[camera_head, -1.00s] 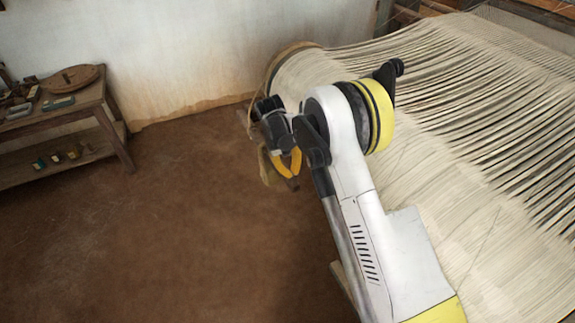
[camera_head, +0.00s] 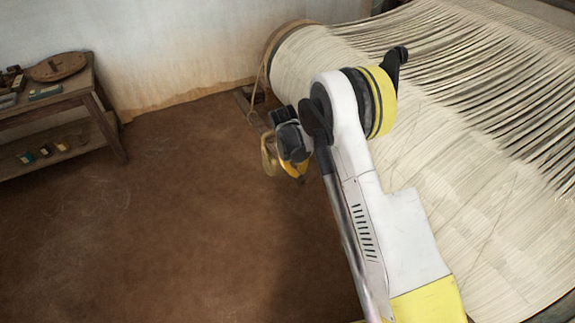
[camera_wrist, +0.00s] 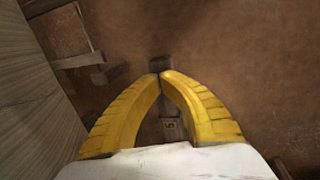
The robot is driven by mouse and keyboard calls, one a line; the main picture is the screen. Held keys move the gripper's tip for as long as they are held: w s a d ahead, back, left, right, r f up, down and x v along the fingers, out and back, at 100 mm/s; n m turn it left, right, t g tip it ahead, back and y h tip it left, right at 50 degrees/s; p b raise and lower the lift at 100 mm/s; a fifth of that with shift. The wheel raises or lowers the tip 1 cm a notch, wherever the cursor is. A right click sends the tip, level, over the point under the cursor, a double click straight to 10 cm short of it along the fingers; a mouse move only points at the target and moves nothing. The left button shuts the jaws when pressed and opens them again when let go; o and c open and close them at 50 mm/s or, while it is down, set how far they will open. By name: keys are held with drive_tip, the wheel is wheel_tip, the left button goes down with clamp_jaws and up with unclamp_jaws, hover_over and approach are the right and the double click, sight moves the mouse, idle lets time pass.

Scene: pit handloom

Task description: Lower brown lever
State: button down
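My gripper (camera_wrist: 161,77) is in the middle of the wrist view, its two yellow curved fingers brought together at the tips. A dark brown wooden bar, which looks like the brown lever (camera_wrist: 160,64), lies just beyond the fingertips. A brown piece in line with it shows through the space between the fingers. The bar is wider than the slit between the tips, so I see nothing clamped. I cannot tell whether the tips touch it. In the head view my gripper (camera_head: 294,170) points down beside the loom's left end, mostly hidden by my wrist, and the lever is not clear.
The loom's cream warp threads (camera_head: 450,130) fill the right side. Wooden frame pieces (camera_wrist: 80,60) show in the wrist view. A wooden table (camera_head: 60,100) stands far left. The brown floor (camera_head: 180,220) between is clear.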

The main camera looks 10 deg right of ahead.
sight(300, 176)
drive_tip(key=shift+s+d+f+t+y, duration=0.1)
drive_tip(key=shift+d+f+t+y, duration=0.1)
drive_tip(key=shift+f, duration=0.65)
drive_tip(key=shift+s+d+f+t+y, duration=0.1)
drive_tip(key=shift+d+f, duration=0.1)
drive_tip(key=shift+f, duration=0.65)
wheel_tip(300, 176, up, 14)
drive_tip(key=a+p, duration=0.2)
drive_tip(key=p, duration=0.4)
drive_tip(key=shift+s+a, duration=0.35)
drive_tip(key=shift+s, duration=0.1)
